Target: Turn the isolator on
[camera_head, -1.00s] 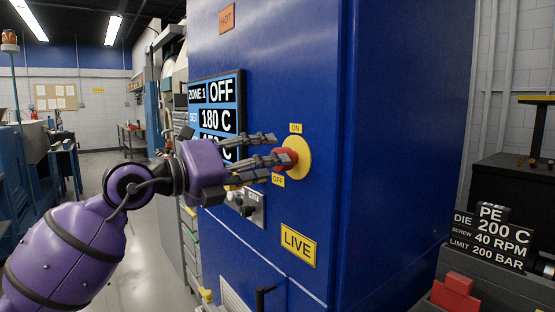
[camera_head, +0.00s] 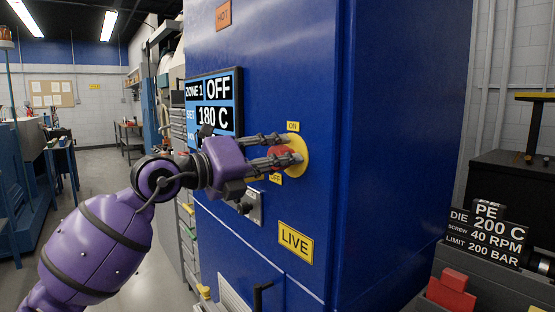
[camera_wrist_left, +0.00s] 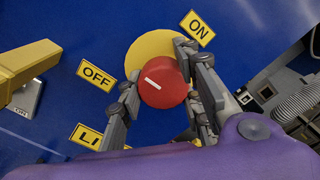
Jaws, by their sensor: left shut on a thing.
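The isolator's round red knob (camera_head: 281,151) sits on a yellow disc (camera_head: 304,155) on the blue cabinet's front. An ON label (camera_head: 293,127) is above it and an OFF label (camera_head: 275,178) below. My left gripper (camera_head: 291,149) is shut on the knob, its fingers on opposite sides and partly hiding it. In the left wrist view, the red knob (camera_wrist_left: 172,94) shows between the fingers. The ON label (camera_wrist_left: 198,28) is upper right there. My right gripper is not in view.
A display (camera_head: 213,103) on the blue cabinet (camera_head: 400,110) reads ZONE 1 OFF, SET 180 C. A LIVE label (camera_head: 296,242) and a small grey control plate (camera_head: 253,208) are below the knob. A dark machine stands at right; open floor lies at left.

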